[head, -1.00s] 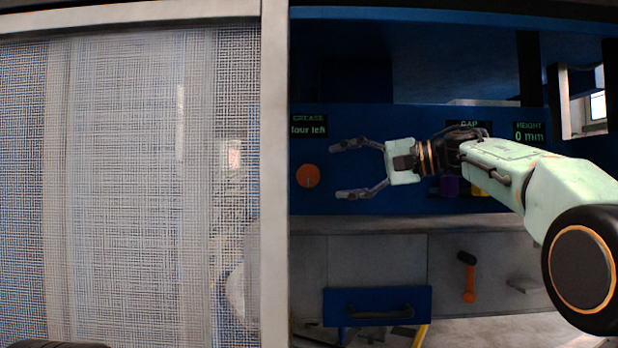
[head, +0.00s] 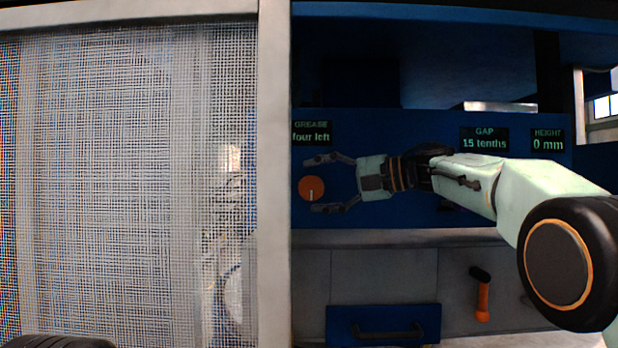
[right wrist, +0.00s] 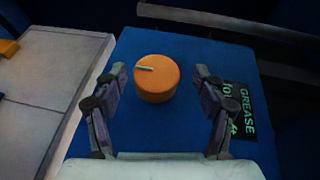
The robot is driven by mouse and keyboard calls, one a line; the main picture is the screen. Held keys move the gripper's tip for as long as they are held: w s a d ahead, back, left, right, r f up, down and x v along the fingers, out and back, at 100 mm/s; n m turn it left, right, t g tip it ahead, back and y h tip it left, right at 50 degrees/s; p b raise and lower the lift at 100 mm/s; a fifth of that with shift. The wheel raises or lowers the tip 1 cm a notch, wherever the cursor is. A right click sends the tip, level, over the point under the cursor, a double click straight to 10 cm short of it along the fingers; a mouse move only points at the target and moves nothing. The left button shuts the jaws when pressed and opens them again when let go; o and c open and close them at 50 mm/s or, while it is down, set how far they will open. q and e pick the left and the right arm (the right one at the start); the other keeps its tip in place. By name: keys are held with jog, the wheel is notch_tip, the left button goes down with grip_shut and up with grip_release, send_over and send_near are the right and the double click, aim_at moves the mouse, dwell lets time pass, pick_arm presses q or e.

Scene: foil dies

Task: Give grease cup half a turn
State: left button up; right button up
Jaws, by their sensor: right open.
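The grease cup is a round orange cap (head: 311,188) on the blue panel, below the display reading "GREASE four left" (head: 311,132). A pale mark shows near its lower edge in the head view. In the right wrist view the cap (right wrist: 157,80) sits between and a little beyond the fingertips, with its pale line pointing left. My right gripper (head: 318,184) is open, one finger above and one below the cap in the head view. Gaps show between the cap and both fingers in the right wrist view (right wrist: 160,78). My left gripper is not in view.
A mesh screen with a pale frame post (head: 275,180) stands to the left of the cap. Displays read "GAP 15 tenths" (head: 484,139) and "HEIGHT 0 mm" (head: 548,141). A grey ledge (head: 400,238) runs below the panel, with a blue drawer (head: 383,322) and an orange-handled lever (head: 482,295) under it.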

jog(key=shift+w+a+f+p, duration=0.15)
jog(key=shift+w+p, duration=0.25)
jog(key=shift+w, duration=0.05)
jog(key=shift+w+a+f, duration=0.1)
jog(key=shift+w+a, duration=0.05)
jog(key=shift+a, duration=0.15)
jog(key=shift+w+a+f, duration=0.1)
jog(key=shift+a, duration=0.75)
jog(key=shift+s+d, duration=0.25)
jog(key=shift+d, duration=0.05)
jog(key=shift+c, duration=0.4)
jog(key=shift+w+d, duration=0.1)
jog(key=shift+d, duration=0.3)
jog(key=c, duration=0.3)
jog(key=shift+w, duration=0.1)
jog(key=shift+c, duration=0.7)
jog(key=shift+a, duration=0.35)
jog(key=c, duration=0.3)
jog(key=shift+f, duration=0.1)
jog(key=c, duration=0.3)
